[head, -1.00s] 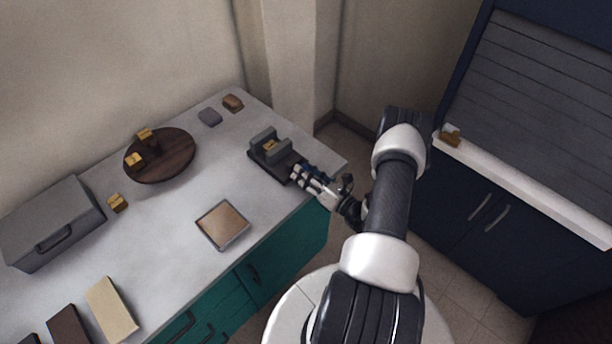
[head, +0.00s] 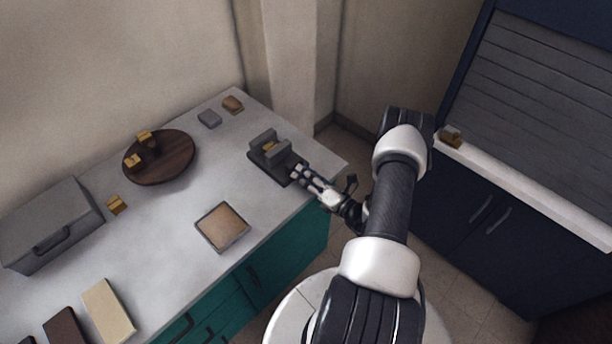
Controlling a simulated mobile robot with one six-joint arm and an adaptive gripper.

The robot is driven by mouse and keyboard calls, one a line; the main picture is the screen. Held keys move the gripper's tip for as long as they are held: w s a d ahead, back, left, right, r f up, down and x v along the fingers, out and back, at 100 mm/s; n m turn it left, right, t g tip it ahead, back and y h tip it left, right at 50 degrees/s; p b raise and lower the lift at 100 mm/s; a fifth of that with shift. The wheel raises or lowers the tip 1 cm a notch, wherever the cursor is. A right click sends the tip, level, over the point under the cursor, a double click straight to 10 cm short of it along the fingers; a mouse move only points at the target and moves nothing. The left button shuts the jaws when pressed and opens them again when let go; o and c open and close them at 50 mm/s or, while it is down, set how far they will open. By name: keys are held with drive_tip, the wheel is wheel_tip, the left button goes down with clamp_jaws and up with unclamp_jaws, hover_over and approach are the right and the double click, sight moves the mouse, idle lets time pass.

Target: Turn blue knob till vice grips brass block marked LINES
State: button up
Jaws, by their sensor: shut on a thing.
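The dark grey vice (head: 279,151) stands at the right end of the grey worktop. A brass block (head: 269,146) sits between its jaws; its marking is too small to read, and I cannot tell whether both jaws touch it. My gripper (head: 299,171) is at the front right end of the vice, shut on the blue knob. The fingers hide most or all of the knob.
Brass blocks stand on and near a round dark wooden stand (head: 176,158). A grey box (head: 48,222) is at left, and a framed brown tile (head: 222,227) lies in front. Another brass-coloured block (head: 450,138) sits on a white ledge at right.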

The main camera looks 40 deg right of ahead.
drive_tip(key=o, duration=1.1)
drive_tip(key=shift+c, duration=0.2)
drive_tip(key=shift+n, duration=0.3)
